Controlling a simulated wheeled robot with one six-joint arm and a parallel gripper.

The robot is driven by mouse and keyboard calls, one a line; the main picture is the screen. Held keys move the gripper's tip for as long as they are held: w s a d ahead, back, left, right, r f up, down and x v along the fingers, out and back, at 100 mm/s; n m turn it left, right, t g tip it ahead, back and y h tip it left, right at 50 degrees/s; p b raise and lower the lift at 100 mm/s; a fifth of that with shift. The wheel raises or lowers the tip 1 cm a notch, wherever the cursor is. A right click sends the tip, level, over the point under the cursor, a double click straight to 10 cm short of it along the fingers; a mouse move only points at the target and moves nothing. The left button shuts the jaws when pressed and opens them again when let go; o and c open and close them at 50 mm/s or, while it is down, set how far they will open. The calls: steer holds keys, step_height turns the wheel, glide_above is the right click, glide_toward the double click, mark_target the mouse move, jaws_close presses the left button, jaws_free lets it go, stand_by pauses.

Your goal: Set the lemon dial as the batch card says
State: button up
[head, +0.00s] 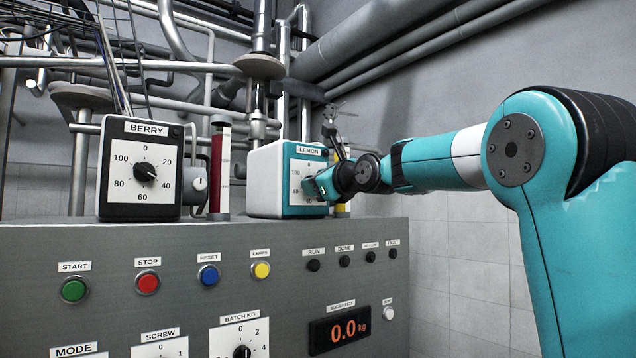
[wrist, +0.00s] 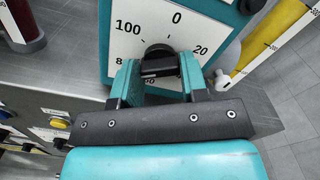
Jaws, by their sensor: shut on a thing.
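The lemon dial box (head: 268,180) is white with a teal front and stands on top of the grey console, right of the berry box. Its white scale face (wrist: 122,45) shows 0, 20, 80 and 100 in the wrist view. My gripper (head: 318,186) is at the front of this box. In the wrist view my gripper (wrist: 160,75) has its two teal fingers on either side of the black knob (wrist: 158,58), shut on it. The fingers hide the lower scale, and I cannot tell where the knob points. No batch card is clear in either view.
The berry box (head: 140,168), with a black knob, stands to the left. A red tube (head: 220,165) stands between the boxes. A yellow tube (wrist: 275,35) is close right of the lemon box. The console (head: 300,235) below carries several buttons and a display (head: 345,328) reading 0.0 kg.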

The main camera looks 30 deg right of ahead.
steer(key=shift+f, duration=0.1)
steer(key=o, duration=0.9)
steer(key=shift+s, duration=0.1)
steer(key=s+b, duration=0.2)
steer(key=s, duration=0.3)
steer(key=s+b, duration=0.2)
steer(key=s, duration=0.4)
steer(key=s+b, duration=0.2)
steer(key=s, duration=0.4)
steer(key=shift+s+d+b, duration=0.1)
steer(key=shift+d+b, duration=0.25)
